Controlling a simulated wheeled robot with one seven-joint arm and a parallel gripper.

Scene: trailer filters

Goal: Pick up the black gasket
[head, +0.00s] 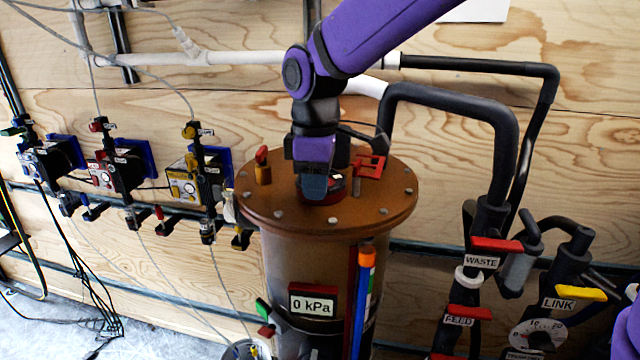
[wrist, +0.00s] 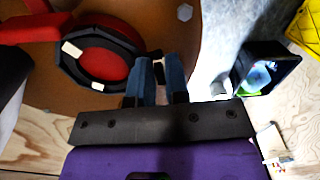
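A black ring that looks like the gasket (wrist: 68,66) lies around a red round fitting (wrist: 110,62) in the wrist view, with small white patches on its rim. My gripper (wrist: 158,64) is just right of the ring, its two blue fingers close together with a narrow gap. A small dark and pale bit shows at the fingertips; I cannot tell whether they hold it. In the head view my gripper (head: 314,187) points down at the red fitting (head: 334,190) on the brown lid (head: 275,195). The gasket is mostly hidden there by my gripper.
The lid tops a tall vessel with a "0 kPa" display (head: 313,300). A red valve handle (head: 370,166) and an orange one (head: 262,165) stand on the lid near my gripper. A thick black pipe (head: 450,95) rises at right. Valve panels (head: 185,185) line the left wall.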

